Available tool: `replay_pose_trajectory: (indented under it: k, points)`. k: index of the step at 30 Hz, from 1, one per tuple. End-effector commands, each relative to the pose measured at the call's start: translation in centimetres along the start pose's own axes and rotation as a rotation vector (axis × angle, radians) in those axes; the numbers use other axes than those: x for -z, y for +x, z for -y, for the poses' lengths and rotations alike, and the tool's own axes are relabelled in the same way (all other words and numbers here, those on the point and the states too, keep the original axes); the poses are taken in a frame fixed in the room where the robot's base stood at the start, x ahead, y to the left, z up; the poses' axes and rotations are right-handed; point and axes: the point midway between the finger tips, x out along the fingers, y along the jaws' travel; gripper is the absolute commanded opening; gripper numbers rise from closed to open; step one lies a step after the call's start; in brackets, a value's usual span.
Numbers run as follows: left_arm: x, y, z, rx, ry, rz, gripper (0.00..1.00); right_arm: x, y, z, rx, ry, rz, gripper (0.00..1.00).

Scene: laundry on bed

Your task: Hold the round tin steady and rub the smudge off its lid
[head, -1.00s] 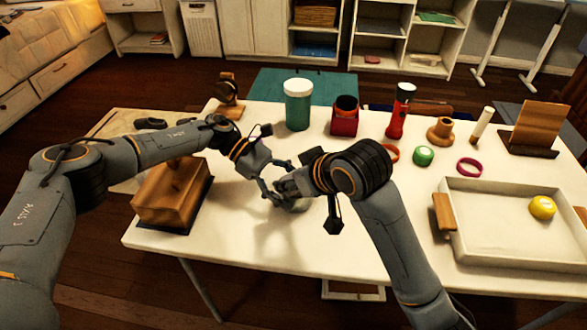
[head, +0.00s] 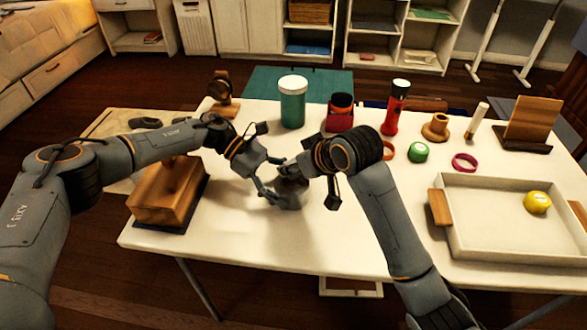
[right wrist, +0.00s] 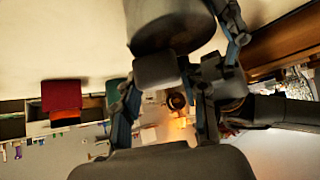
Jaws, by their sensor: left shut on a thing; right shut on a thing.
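The round tin (head: 290,197) is dark grey and stands on the white table in front of me. It also shows at the top of the right wrist view (right wrist: 170,30). My left gripper (head: 276,181) is shut on the tin's side from the left. My right gripper (head: 288,171) is at the tin's upper far side, shut on a small dark grey block (right wrist: 156,70), perhaps a rubbing pad. The block appears close against the tin; I cannot tell whether they touch. The lid's smudge cannot be made out.
A wooden box (head: 165,193) stands left of the tin. A green jar (head: 293,105), a red cup holder (head: 341,115) and a red flashlight (head: 394,110) stand behind. A white tray (head: 475,240) with a yellow round item (head: 537,202) is at right. The table's front is clear.

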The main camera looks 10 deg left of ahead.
Motion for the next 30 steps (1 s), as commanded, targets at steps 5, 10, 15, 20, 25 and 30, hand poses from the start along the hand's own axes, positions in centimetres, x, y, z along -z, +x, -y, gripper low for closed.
replay_pose_trajectory:
  k: [5,10,15,20,25,30]
  points:
    - [0.0,0.0,-0.1,-0.003,0.0,-0.001,0.56,-1.0,-0.7,1.5,0.005,-0.001,0.005,0.19]
    - [0.0,0.0,-0.1,-0.003,0.0,-0.001,0.56,-1.7,-1.5,2.7,0.004,-0.002,0.005,0.19]
    - [0.0,0.0,-0.1,-0.003,0.0,-0.001,0.56,-2.4,-2.2,3.9,0.005,-0.001,0.006,0.19]
    - [0.0,0.0,-0.1,-0.003,0.0,-0.001,0.56,-3.0,-2.8,5.0,0.006,-0.001,0.005,0.19]
    - [0.0,0.0,-0.1,-0.003,0.0,0.0,0.56,-2.1,-1.9,3.9,0.001,0.0,0.007,0.19]
    - [0.0,0.0,-0.1,-0.002,0.0,0.0,0.56,-1.4,-1.2,2.7,0.002,-0.001,0.006,0.19]
